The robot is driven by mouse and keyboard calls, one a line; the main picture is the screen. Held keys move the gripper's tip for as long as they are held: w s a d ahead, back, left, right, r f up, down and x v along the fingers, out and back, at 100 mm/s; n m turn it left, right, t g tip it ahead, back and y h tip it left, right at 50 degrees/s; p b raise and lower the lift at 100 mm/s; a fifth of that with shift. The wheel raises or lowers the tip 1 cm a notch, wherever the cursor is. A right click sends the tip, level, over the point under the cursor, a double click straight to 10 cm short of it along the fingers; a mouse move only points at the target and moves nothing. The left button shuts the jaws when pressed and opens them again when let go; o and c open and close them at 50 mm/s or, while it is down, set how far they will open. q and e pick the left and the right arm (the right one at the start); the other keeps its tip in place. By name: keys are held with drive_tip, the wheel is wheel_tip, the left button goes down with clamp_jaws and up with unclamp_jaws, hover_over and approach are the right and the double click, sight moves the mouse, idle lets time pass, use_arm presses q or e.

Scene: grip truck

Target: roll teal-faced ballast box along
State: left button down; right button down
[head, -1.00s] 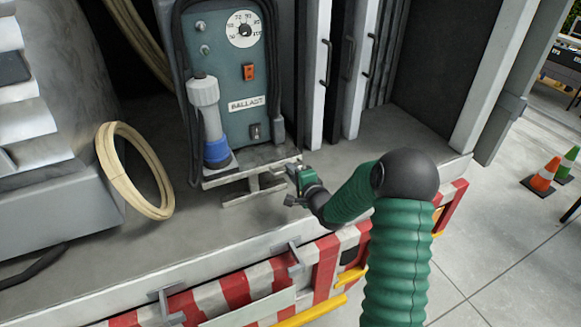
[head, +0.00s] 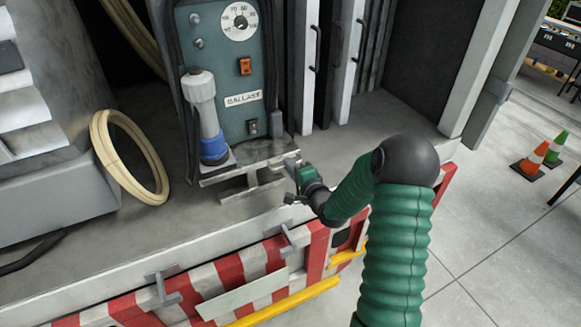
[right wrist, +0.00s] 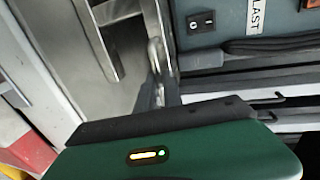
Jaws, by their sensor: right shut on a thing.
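The teal-faced ballast box (head: 231,70) stands upright on the truck's grey deck, with a gauge, an orange switch and a BALLAST label. Its pale metal base (head: 235,170) juts out at the front. My right gripper (head: 292,180) is at the right front end of this base and is shut on the box there; the exact grip is partly hidden. In the right wrist view the box's teal face (right wrist: 205,58) shows at the top right. Between the fingers (right wrist: 158,92) a narrow metal part shows. My left gripper is in neither current view.
A cream hose coil (head: 98,145) stands left of the box, and locker doors with handles (head: 313,50) are at its right. The deck's front edge has a red-and-white striped rail (head: 230,270) and brackets. Cones (head: 530,160) stand on the ground at the right.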

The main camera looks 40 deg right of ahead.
drive_tip(key=c, duration=1.5)
unclamp_jaws()
drive_tip(key=shift+s+a+f, duration=0.25)
drive_tip(key=shift+f, duration=0.1)
drive_tip(key=shift+c, duration=0.2)
drive_tip(key=shift+o, duration=0.2)
drive_tip(key=shift+r, duration=0.25)
drive_tip(key=p+v, duration=1.1)
drive_tip(key=v, duration=0.6)
drive_tip(key=shift+w+f, duration=0.1)
